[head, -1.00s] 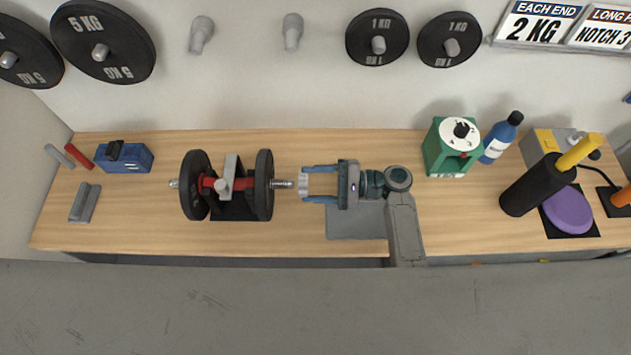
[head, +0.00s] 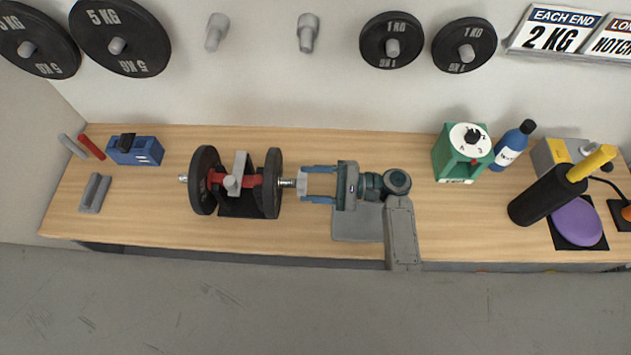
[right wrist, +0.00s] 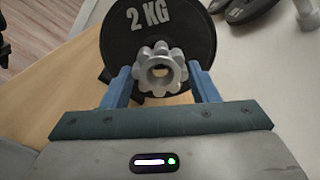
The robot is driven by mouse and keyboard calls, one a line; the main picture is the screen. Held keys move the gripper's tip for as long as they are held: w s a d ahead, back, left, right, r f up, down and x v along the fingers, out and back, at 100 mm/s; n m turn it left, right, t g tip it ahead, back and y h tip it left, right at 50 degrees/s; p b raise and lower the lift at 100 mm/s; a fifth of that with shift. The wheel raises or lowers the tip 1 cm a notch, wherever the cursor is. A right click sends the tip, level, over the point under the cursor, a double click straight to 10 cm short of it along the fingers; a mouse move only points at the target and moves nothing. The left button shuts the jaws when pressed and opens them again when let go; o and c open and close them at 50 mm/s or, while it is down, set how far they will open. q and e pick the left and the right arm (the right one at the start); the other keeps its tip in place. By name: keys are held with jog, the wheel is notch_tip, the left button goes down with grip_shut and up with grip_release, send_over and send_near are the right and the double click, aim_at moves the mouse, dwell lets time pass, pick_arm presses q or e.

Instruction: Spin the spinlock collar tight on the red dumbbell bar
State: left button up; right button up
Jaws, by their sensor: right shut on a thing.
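The red dumbbell bar (head: 249,180) lies level in a cradle with a grey clamp (head: 239,170) over it. A black plate sits on each side, and the right plate (head: 273,183) reads 2 KG in the right wrist view (right wrist: 190,25). The bar's threaded silver right end (head: 288,183) sticks out. My right gripper (head: 304,184) is shut on the silver spinlock collar (head: 302,184), at the bar's right tip and apart from the plate. The lobed collar (right wrist: 160,52) sits between the blue fingers. Whether its thread has caught is hidden. My left gripper is out of view.
A blue box (head: 134,151) and a grey holder (head: 94,193) stand at the left. Spare plates (head: 390,40) hang on the wall.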

jog(key=o, duration=1.1)
jog(key=shift+a, duration=0.1)
jog(key=shift+c, duration=0.2)
jog(key=d+b, duration=0.3)
jog(key=d, duration=0.7)
jog(key=shift+d, duration=0.4)
